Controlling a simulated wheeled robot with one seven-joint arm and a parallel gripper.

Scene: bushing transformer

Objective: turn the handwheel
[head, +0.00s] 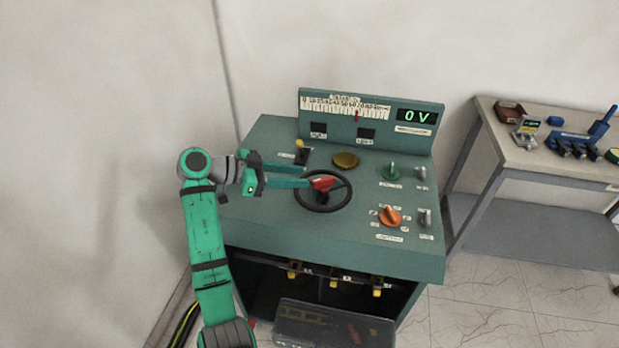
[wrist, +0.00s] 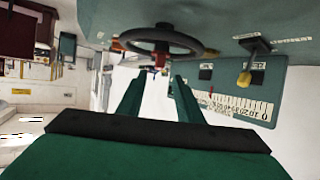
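The black handwheel (head: 345,202) lies nearly flat on the top of the green console, with a red part (head: 325,183) showing over its middle in the head view. My gripper (head: 307,178) reaches in from the left, its two green fingers apart and pointing at the red part. The wrist view shows my gripper (wrist: 156,82) open, with nothing held between the fingers. The handwheel (wrist: 160,38) is just ahead, at the top of that view, with a small red part (wrist: 160,60) beside its rim. Whether a fingertip touches the wheel cannot be told.
The console (head: 270,215) also carries a yellow-tipped lever (head: 300,150), a brass knob (head: 345,159), a green knob (head: 392,171) and an orange knob (head: 391,215). Its display (head: 416,117) reads 0 V. A side table (head: 560,165) with tools stands at right.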

